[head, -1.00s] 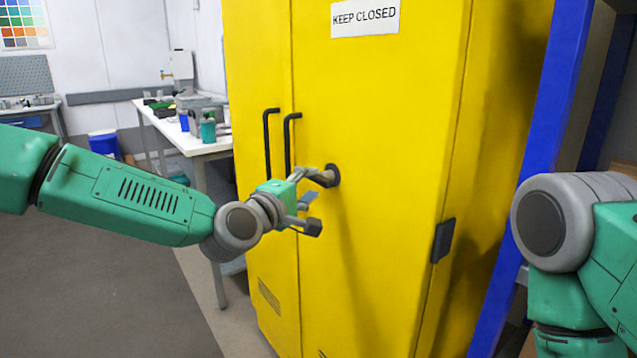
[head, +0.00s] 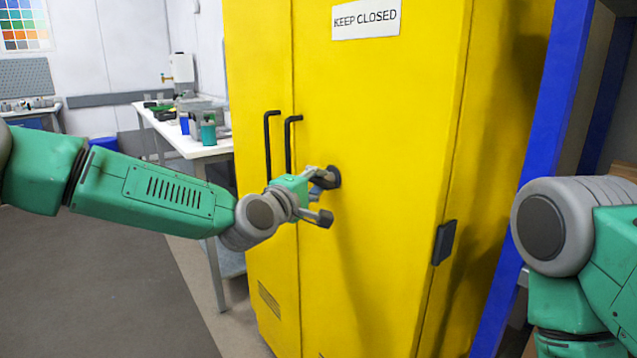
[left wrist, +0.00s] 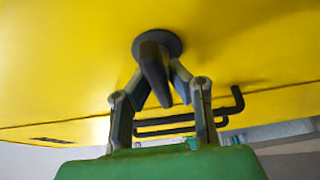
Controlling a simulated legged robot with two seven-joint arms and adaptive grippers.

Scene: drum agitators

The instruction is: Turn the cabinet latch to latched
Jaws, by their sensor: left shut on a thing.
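The yellow cabinet (head: 385,130) is closed and carries a "KEEP CLOSED" sign. Its latch (head: 333,178) is a dark round hub with a lever, on the right door beside the handles. In the left wrist view the latch lever (left wrist: 154,75) extends from the hub between my fingers. My left gripper (head: 322,196) is at the latch and shut on the lever; its fingers (left wrist: 158,84) close in from both sides. In the head view the gripper hides most of the lever. My right gripper is out of view.
Two black door handles (head: 278,142) stand just left of the latch; they also show behind my fingers in the left wrist view (left wrist: 175,128). A blue post (head: 545,120) stands right of the cabinet. A white bench (head: 185,143) with items is behind left.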

